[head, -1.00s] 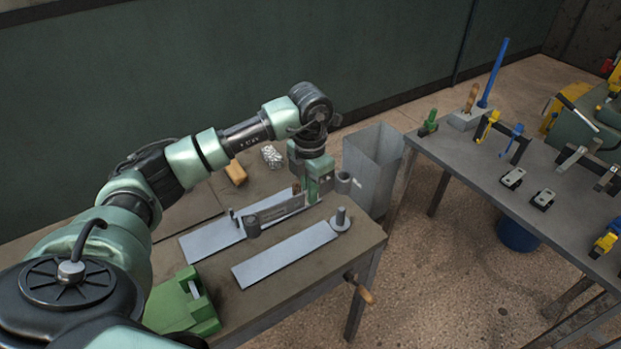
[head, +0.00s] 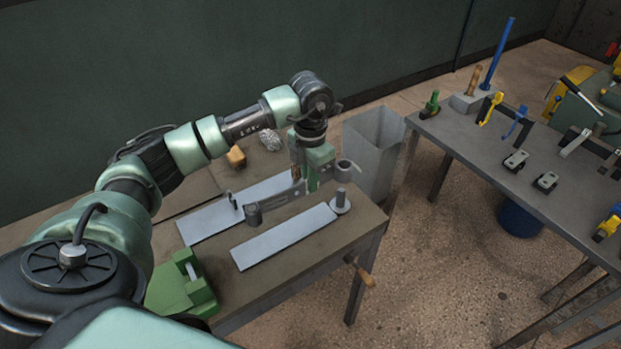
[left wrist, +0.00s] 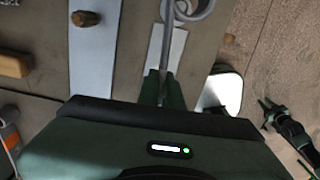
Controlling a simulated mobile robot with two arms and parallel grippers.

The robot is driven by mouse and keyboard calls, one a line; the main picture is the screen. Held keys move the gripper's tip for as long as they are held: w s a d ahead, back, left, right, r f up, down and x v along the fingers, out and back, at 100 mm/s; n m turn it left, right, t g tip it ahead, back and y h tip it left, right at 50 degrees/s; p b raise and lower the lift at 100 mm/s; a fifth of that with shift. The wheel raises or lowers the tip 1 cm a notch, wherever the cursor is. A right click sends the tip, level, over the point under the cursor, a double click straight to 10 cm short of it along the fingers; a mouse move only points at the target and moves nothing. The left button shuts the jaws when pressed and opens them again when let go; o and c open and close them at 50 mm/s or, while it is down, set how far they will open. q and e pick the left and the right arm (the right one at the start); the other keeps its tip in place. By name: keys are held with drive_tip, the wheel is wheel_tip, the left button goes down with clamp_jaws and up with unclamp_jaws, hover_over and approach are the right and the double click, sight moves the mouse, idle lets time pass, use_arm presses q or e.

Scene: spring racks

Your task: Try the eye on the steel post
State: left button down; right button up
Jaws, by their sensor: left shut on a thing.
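My left gripper (head: 318,182) is shut on a grey steel leaf (head: 280,203) with a rolled eye (head: 345,167) at its right end and another at its left. The leaf shows edge-on between the fingers in the left wrist view (left wrist: 169,50). The steel post (head: 341,197) stands upright on a round foot at the right end of the near pale strip (head: 285,238). The right eye appears just above and behind the post top in the head view, apart from it. In the wrist view I cannot make out the post. My right gripper is not in the head view.
A far pale strip (head: 205,222) carries a wooden peg (left wrist: 86,18). A green vise-like block (head: 182,288) stands at the front left of the bench. A grey bin (head: 373,145) stands beyond the bench's right end. A tool table (head: 460,135) stands farther right.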

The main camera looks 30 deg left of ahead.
use_arm(q)
drive_tip(key=shift+f+b, duration=1)
drive_tip(key=shift+f, duration=0.5)
idle(0.9)
drive_tip(key=shift+f+b, duration=3)
drive_tip(key=shift+f, duration=0.6)
drive_tip(key=c, duration=1.5)
unclamp_jaws()
drive_tip(key=shift+s+d+f, duration=0.1)
drive_tip(key=shift+s, duration=0.1)
drive_tip(key=shift+w+r, duration=0.1)
drive_tip(key=shift+r, duration=0.35)
wheel_tip(320, 180, up, 7)
drive_tip(key=shift+r+b, duration=0.1)
drive_tip(key=shift+b, duration=0.6)
